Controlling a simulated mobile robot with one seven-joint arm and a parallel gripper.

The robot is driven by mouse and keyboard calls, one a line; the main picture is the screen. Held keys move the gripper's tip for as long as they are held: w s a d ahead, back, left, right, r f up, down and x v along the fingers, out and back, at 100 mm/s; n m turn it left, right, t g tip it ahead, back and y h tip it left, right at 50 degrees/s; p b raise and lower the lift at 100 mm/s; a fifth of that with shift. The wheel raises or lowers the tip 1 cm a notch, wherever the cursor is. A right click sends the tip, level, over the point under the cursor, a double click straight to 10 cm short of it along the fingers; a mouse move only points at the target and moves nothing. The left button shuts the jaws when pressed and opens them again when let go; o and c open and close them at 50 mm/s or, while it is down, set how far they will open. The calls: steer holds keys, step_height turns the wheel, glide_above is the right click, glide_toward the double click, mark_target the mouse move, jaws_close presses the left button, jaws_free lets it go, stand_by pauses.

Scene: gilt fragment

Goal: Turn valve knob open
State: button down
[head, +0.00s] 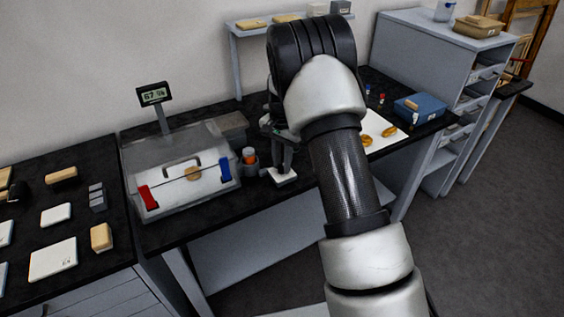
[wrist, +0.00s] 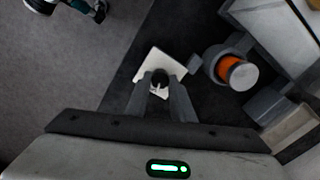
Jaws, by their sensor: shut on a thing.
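A small dark round knob (wrist: 160,76) stands on a white square plate (wrist: 176,65) in the wrist view. I take this knob to be the valve knob. My gripper (wrist: 159,90) is shut on it, one finger on each side. In the head view my gripper (head: 283,168) points down over the white plate (head: 283,179) near the bench's front edge; the knob is hidden there between the fingers. The knob's turn angle cannot be told.
A grey cup with an orange part (head: 249,157) stands close left of my gripper; the wrist view shows the orange part (wrist: 230,68) too. A clear-lidded chamber (head: 165,163) is further left, with a display (head: 152,93) behind. A blue box (head: 420,108) lies right.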

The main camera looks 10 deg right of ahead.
steer(key=shift+m, duration=1.5)
steer(key=c, duration=1.5)
jaws_free()
steer(key=shift+c, duration=0.2)
steer(key=shift+r, duration=0.1)
step_height(320, 180, up, 17)
steer(key=p, duration=0.1)
steer(key=shift+r, duration=0.2)
